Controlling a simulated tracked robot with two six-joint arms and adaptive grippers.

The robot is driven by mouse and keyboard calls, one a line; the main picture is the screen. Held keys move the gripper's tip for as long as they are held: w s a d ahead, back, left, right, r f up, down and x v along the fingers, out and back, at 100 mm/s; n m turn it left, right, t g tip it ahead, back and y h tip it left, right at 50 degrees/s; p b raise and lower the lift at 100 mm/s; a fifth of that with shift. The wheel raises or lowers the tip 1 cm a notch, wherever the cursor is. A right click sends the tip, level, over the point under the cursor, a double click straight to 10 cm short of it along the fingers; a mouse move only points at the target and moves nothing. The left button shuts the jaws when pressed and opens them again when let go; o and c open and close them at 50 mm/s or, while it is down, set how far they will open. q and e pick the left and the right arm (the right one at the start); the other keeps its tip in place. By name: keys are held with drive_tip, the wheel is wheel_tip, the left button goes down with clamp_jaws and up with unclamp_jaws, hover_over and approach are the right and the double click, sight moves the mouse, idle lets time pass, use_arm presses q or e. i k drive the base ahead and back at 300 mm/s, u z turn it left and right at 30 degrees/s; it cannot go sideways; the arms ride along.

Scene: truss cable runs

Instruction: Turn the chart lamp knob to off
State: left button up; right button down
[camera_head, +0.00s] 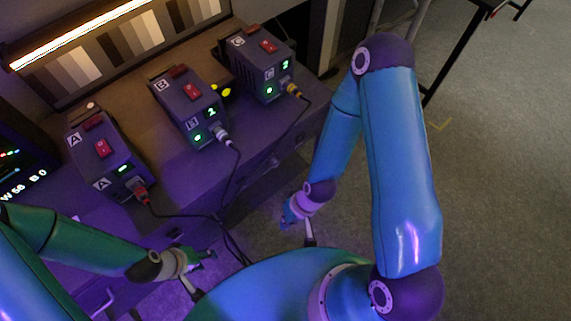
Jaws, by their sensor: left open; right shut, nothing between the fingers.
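The chart lamp (75,35) is a lit white bar above the grey-scale chart (120,40) at the top left. I cannot pick out its knob with certainty. A small yellow round part (227,91) shows between the B and C boxes, and a small pale part (91,105) shows behind the A box; I cannot tell whether either is the knob. My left gripper (203,270) is open and empty in front of the bench, below the A box. My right gripper (292,220) is shut and empty, low in front of the bench's right part, away from the chart lamp.
Boxes A (105,150), B (188,108) and C (258,65), with red switches and front cables, stand on the bench (215,165). Black cables (226,185) hang near my grippers. A screen (15,165) is at the left. Open floor (500,180) lies at the right.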

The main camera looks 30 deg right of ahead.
sight(274, 162)
drive_tip(key=z, duration=0.05)
drive_tip(key=k, duration=2.2)
drive_tip(key=z, duration=0.65)
drive_tip(key=i, duration=1.65)
drive_tip(key=u, duration=0.1)
